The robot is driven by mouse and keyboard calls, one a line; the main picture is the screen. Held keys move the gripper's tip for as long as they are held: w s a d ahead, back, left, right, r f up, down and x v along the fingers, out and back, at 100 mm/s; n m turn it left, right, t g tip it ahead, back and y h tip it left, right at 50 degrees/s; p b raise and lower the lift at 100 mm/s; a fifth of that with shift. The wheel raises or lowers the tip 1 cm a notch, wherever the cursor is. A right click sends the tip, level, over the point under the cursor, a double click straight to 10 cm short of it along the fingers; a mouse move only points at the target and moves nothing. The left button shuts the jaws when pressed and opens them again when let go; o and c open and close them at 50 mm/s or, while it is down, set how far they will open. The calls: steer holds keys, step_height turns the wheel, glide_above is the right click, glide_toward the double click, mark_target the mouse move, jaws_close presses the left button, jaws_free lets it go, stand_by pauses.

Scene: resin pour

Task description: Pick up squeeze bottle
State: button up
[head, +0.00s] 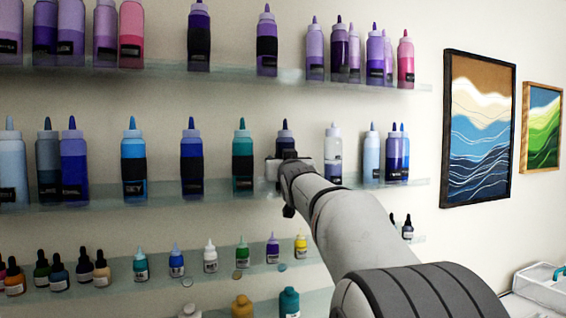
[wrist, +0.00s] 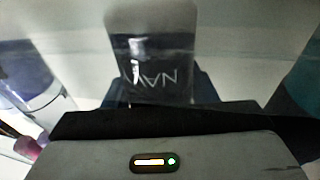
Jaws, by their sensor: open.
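A dark navy squeeze bottle (head: 286,138) stands upright on the middle glass shelf, mostly hidden behind my gripper (head: 281,168) in the head view. Only its dark tip and shoulder show above my wrist. In the wrist view the bottle (wrist: 155,65) appears upside down, with a dark label reading "NAV", directly in front of my gripper. My gripper is open. I cannot tell whether the fingers touch the bottle or stand around it.
More bottles line the shelf above (head: 267,42). Small dropper bottles (head: 210,257) stand below. Framed pictures (head: 478,128) hang at right.

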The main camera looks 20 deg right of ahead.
mark_target(287, 134)
steer(key=shift+s, duration=0.1)
steer(key=c, duration=0.7)
steer(key=shift+c, duration=0.2)
steer(key=shift+r, duration=0.15)
steer(key=shift+s+r, duration=0.1)
steer(key=shift+r, duration=0.1)
steer(key=r+p, duration=0.1)
steer(key=r, duration=0.1)
steer(key=r+p, duration=0.2)
steer(key=s+r+p, duration=0.1)
steer(key=r, duration=0.2)
steer(key=s+p, duration=0.5)
steer(key=s, duration=1.3)
steer(key=shift+s+a+f, duration=0.15)
steer(key=shift+s+f, duration=0.15)
steer(key=shift+s, duration=0.1)
